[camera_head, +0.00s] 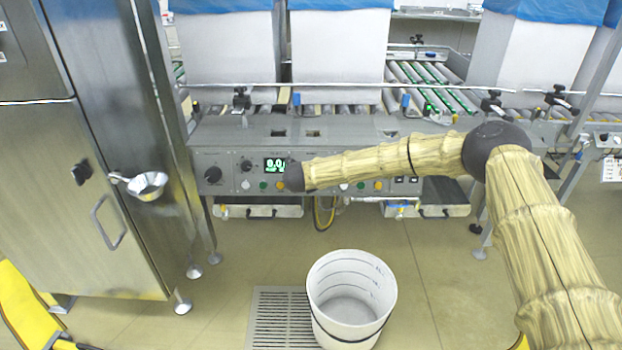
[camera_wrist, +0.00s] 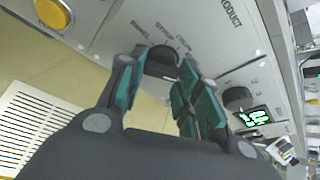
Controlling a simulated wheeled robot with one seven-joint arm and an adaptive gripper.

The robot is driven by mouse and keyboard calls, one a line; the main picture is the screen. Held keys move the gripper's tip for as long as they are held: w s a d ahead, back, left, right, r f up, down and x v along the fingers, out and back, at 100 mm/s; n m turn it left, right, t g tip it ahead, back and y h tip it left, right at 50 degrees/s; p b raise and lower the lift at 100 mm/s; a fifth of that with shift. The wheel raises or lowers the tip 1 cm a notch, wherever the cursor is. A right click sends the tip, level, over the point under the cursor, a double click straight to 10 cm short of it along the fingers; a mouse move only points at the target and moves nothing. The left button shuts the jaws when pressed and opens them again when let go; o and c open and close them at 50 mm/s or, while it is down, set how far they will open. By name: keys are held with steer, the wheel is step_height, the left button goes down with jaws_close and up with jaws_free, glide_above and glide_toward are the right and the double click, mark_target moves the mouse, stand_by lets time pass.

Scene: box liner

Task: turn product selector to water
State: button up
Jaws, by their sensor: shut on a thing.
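The product selector, a black round knob (camera_wrist: 161,58), sits on a grey panel below the printed word PRODUCT, with small position labels around it. In the wrist view my gripper (camera_wrist: 157,73) has its two teal-padded fingers on either side of the knob and is shut on it. In the head view the dark end of my arm reaches the control panel (camera_head: 232,158); the fingers and the gripped knob do not show clearly there.
Beside the selector are another knob (camera_wrist: 238,97), a green-lit display (camera_wrist: 255,116) and a yellow button (camera_wrist: 53,13). A steel cabinet (camera_head: 75,190) with a metal scoop (camera_head: 148,185) stands left. A white bucket (camera_head: 326,322) stands beside a floor grate (camera_head: 276,310). Rollers run behind the panel.

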steer(key=shift+m+y, duration=0.4)
steer(key=shift+m, duration=0.3)
steer(key=o, duration=1)
steer(key=v, duration=1.2)
steer(key=shift+d, duration=0.1)
